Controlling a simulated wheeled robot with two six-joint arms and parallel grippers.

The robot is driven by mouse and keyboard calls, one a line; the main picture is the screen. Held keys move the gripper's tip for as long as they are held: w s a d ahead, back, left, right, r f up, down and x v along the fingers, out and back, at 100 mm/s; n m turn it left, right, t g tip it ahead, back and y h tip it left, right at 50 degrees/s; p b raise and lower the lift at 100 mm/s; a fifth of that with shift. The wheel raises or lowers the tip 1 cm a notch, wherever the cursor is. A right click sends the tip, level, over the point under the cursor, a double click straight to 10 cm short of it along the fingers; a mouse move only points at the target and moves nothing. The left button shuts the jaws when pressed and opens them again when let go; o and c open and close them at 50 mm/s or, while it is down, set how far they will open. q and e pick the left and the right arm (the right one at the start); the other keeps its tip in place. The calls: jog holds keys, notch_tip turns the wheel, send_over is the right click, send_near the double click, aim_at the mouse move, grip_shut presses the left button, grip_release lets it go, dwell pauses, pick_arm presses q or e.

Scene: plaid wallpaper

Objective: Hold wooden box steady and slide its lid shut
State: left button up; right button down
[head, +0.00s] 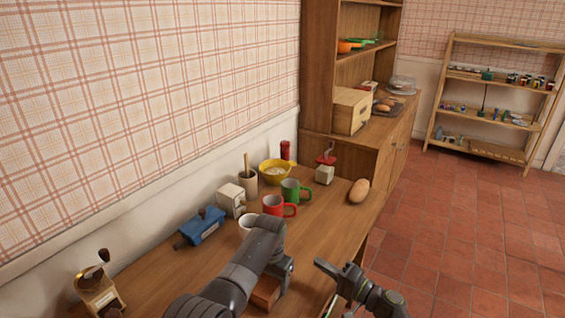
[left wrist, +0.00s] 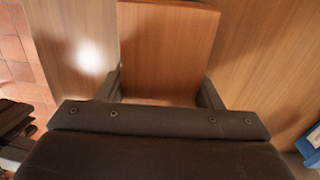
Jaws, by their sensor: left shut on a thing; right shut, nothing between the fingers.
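The wooden box (head: 266,292) is a small reddish-brown block on the table, mostly hidden behind my left arm in the head view. In the left wrist view the wooden box (left wrist: 168,45) fills the upper middle, with a flat wooden face toward the camera. My left gripper (left wrist: 161,90) is shut on it, one dark finger on each side. In the head view my left gripper (head: 282,278) is partly hidden by its own wrist. I cannot tell how far the lid is open. My right gripper (head: 334,269) is shut and empty, to the right of the box and apart from it.
Red (head: 273,205) and green (head: 292,191) mugs, a yellow bowl (head: 277,172), a blue object (head: 203,226) and a coffee grinder (head: 98,290) stand along the wall side. A bread roll (head: 359,190) lies near the far right edge.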

pick_arm(q)
jog(key=o, duration=1.2)
